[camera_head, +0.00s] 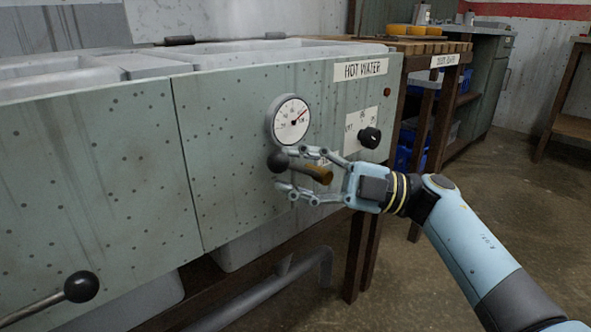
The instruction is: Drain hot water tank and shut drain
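Below the gauge, a handle with a dark ball end (278,161) and a brass-brown part (318,174) sticks out. My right gripper (282,174) faces the panel with its fingers apart, one above and one below this handle. I cannot tell whether a finger touches it. A small label behind the upper finger is mostly hidden. No water flow shows. My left gripper is out of view.
A black knob (370,138) sits on a plate right of the gauge. A metal lever with a black ball (82,287) juts out at lower left. A grey pipe (290,270) runs underneath. A wooden rack (432,47) stands behind; floor is open at right.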

